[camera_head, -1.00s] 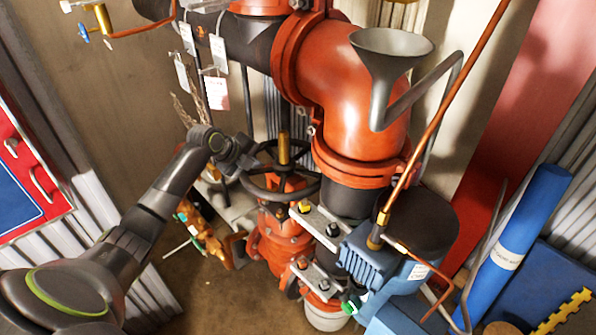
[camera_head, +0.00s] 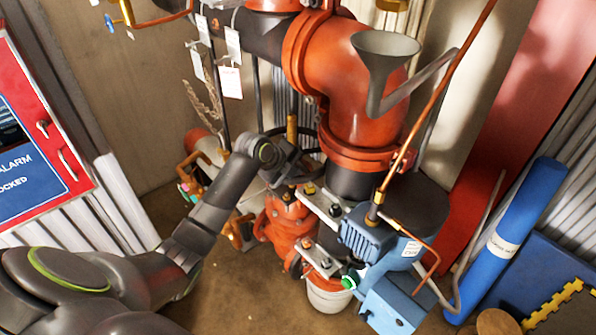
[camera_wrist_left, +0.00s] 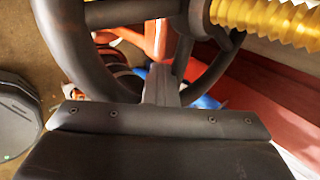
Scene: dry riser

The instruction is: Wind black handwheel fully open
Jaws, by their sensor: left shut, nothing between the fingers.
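The black handwheel (camera_head: 316,160) sits on a brass threaded stem (camera_head: 291,130) above the red valve body (camera_head: 285,215). My left gripper (camera_head: 290,165) comes in from the left and covers much of the wheel. In the left wrist view, the wheel's dark rim (camera_wrist_left: 68,50) curves around the left, and the yellow threaded stem (camera_wrist_left: 265,18) is at the top right. There my left gripper (camera_wrist_left: 160,78) is shut and empty, its fingers showing within the rim's opening. Whether they touch the rim or a spoke, I cannot tell. My right gripper is not in view.
A large red pipe elbow (camera_head: 350,85) and a grey funnel (camera_head: 385,50) stand close right of the wheel. A blue pump (camera_head: 370,240) with a copper pipe (camera_head: 437,105) is lower right. A red alarm panel (camera_head: 75,165) is at left. Bare floor shows below.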

